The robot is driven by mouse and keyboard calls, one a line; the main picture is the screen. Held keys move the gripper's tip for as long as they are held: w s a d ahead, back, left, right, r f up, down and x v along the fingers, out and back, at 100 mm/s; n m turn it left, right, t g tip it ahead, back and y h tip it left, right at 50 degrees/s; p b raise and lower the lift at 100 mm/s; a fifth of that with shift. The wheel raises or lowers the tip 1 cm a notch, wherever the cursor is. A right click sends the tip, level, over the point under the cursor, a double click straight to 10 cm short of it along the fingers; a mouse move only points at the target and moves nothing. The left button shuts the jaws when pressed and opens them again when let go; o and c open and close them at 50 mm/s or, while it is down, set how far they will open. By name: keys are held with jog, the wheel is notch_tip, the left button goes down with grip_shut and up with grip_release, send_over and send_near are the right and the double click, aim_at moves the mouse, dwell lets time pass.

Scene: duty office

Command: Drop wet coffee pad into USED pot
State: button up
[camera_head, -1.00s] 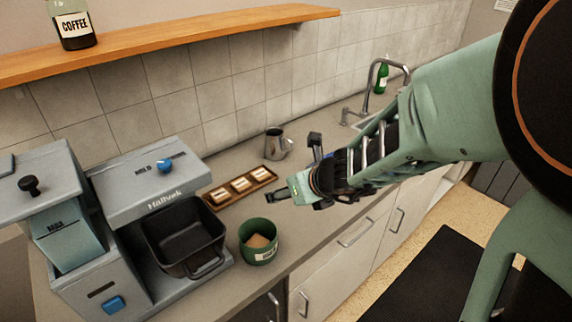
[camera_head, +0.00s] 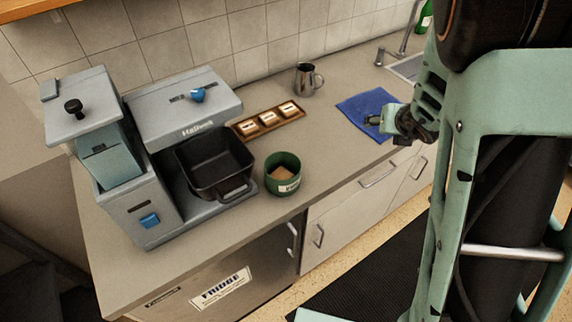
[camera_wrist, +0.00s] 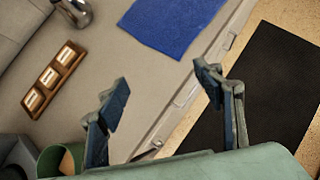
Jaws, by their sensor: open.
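A dark green pot (camera_head: 282,183) with a white label stands upright on the counter, right of the coffee machine; I cannot read its label. Tan-brown material (camera_head: 283,173) lies inside it, and I cannot tell whether this is a coffee pad. The pot also shows at the lower left of the wrist view (camera_wrist: 47,162). I see no separate wet pad; the inside of the black square container (camera_head: 213,160) looks dark. My gripper (camera_head: 380,121) is right of the pot, near the blue cloth. In the wrist view my gripper (camera_wrist: 163,80) has its fingers wide apart with nothing between them.
The grey coffee machine (camera_head: 177,97) stands at the left. A wooden tray (camera_head: 252,128) with small labelled blocks and a metal jug (camera_head: 307,80) are behind the pot. A blue cloth (camera_head: 362,107) lies on the counter. Counter between pot and cloth is clear.

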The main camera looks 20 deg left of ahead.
jog(key=shift+m+h, duration=0.5)
jog(key=shift+m, duration=0.2)
jog(key=d, duration=0.3)
jog(key=w+d, duration=0.1)
jog(key=shift+d+r, duration=0.3)
